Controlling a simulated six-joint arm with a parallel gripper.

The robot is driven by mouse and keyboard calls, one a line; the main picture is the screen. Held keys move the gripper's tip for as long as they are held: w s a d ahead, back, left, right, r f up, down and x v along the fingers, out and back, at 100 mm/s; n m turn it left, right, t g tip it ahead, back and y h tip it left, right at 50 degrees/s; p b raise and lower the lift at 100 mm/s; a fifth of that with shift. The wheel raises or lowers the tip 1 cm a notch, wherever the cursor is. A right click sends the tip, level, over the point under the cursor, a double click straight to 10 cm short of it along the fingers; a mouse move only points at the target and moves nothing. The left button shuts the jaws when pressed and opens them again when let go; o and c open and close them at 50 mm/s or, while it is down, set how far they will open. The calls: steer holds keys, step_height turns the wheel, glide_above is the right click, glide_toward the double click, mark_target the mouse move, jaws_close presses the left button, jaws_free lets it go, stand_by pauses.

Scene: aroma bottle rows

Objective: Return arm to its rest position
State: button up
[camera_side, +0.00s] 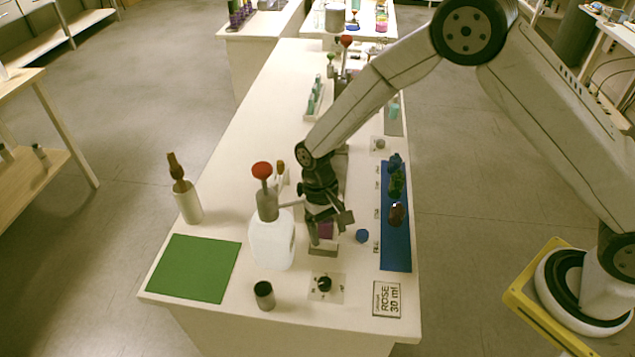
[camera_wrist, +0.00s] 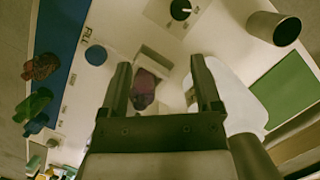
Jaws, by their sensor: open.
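My gripper (camera_side: 328,228) is open above the table near its front part, with its two dark fingers pointing down. In the wrist view my gripper (camera_wrist: 161,68) has its fingers spread. A dark purple bottle (camera_wrist: 145,88) shows between the fingers in that view, and nothing is clamped. In the side view the purple bottle (camera_side: 326,230) is partly hidden behind the fingers. I cannot tell how far below the fingertips it stands. My arm reaches in from the right, bent at the elbow.
A white jug (camera_side: 272,243) with a red top stands close left of my gripper. A blue strip (camera_side: 396,250) with several coloured bottles lies right. A blue disc (camera_side: 362,236), dark cup (camera_side: 264,295), ROSE card (camera_side: 387,300) and green mat (camera_side: 195,268) are nearby.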

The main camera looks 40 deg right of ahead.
steer(key=s+d+r+t, duration=0.6)
steer(key=s+d+r, duration=0.5)
steer(key=d+r, duration=0.2)
steer(key=shift+s+d+r+n, duration=0.25)
steer(key=shift+d+r+n, duration=0.15)
steer(key=shift+d, duration=0.85)
